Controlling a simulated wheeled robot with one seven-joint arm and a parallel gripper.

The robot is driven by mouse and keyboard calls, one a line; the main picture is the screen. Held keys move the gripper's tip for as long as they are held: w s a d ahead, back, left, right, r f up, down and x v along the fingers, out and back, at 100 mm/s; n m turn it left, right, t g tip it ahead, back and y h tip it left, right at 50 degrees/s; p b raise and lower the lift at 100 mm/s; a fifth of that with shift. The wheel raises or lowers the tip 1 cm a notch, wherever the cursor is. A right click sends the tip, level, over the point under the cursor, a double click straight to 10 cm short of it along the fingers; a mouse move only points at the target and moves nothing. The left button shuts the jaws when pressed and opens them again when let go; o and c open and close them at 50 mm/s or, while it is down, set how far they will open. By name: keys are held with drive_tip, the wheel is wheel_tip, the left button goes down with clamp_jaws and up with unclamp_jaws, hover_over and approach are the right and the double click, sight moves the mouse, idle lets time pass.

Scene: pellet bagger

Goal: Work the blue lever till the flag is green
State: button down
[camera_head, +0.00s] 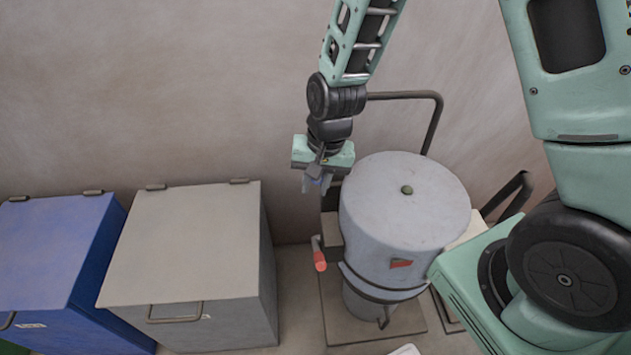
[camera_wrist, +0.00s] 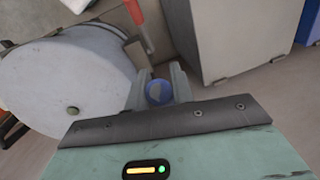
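My gripper (camera_head: 318,178) is beside the upper left of the pale grey drum (camera_head: 405,205). In the wrist view its two fingers (camera_wrist: 161,88) stand on either side of a round blue knob (camera_wrist: 159,92), which fills the gap between them. The knob appears to be the end of the blue lever; a little blue (camera_head: 314,182) shows at the fingertips in the head view. The lever's shaft is hidden. A small red patch (camera_head: 401,264) on the drum's front looks like the flag; I see no green there.
A red-handled lever (camera_head: 319,261) hangs left of the drum, below my gripper; it also shows in the wrist view (camera_wrist: 132,12). A grey lidded bin (camera_head: 185,245) and a blue bin (camera_head: 50,250) stand to the left. A dark bent pipe (camera_head: 437,115) rises behind the drum.

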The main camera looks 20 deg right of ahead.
drive_tip(key=shift+w+r+p, duration=0.2)
drive_tip(key=shift+r+p, duration=0.15)
drive_tip(key=shift+p, duration=0.05)
drive_tip(key=w+r+g+p, duration=0.1)
drive_tip(key=r+p, duration=0.1)
drive_tip(key=w+d+r+g+p, duration=0.1)
drive_tip(key=w+r+p, duration=0.1)
drive_tip(key=p, duration=0.1)
drive_tip(key=shift+y, duration=0.4)
drive_tip(key=w+d+r+g+y+p, duration=0.1)
drive_tip(key=w+d+r+g+p, duration=0.1)
drive_tip(key=w+r+g+p, duration=0.2)
drive_tip(key=shift+w+d+m+p, duration=0.15)
drive_tip(key=shift+w+m+p, duration=0.2)
drive_tip(key=shift+w, duration=1.3)
drive_tip(key=shift+r, duration=0.1)
drive_tip(key=c, duration=1.2)
unclamp_jaws()
